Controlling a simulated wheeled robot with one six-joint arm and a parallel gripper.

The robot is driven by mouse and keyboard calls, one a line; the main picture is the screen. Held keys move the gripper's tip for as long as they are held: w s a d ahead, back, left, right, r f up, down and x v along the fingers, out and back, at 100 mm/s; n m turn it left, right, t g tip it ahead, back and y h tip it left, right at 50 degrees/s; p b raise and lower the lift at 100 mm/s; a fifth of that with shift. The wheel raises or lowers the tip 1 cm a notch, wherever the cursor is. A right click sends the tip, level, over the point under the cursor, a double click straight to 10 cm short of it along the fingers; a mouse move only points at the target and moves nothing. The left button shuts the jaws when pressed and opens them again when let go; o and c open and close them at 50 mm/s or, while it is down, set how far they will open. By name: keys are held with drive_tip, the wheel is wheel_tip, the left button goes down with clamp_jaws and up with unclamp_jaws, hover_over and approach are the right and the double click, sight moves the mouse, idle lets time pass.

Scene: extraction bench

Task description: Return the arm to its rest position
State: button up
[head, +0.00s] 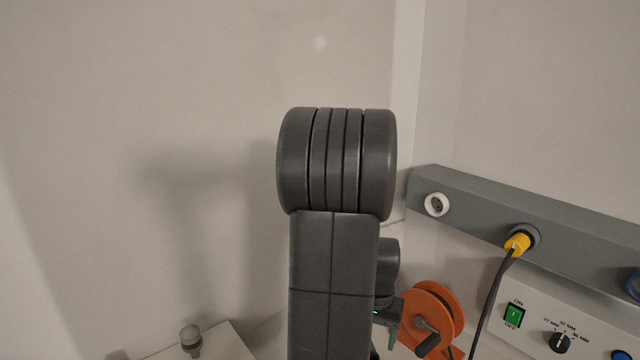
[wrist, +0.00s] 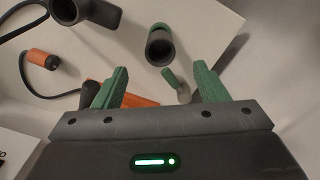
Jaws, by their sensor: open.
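My gripper (wrist: 158,95) shows in the wrist view with its two green fingers spread wide apart and nothing held between them. In the head view, my dark grey arm stands upright in the middle and hides most of the gripper; only a small green part shows low beside the arm. Beyond the fingers in the wrist view are a dark hollow cylinder (wrist: 160,46) with a green part and a small green-and-grey piece near the right finger.
An orange reel (head: 436,312) stands right of my arm. A grey socket rail (head: 590,236) holds a yellow plug (head: 517,243) above a panel with a green switch (head: 514,314). A knobbed post (head: 191,338) is at lower left. An orange connector (wrist: 42,58) lies at left.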

wheel_tip(320, 180, down, 9)
drive_tip(key=shift+f, duration=0.1)
drive_tip(key=shift+r, duration=0.3)
drive_tip(key=shift+f, duration=0.2)
idle(0.3)
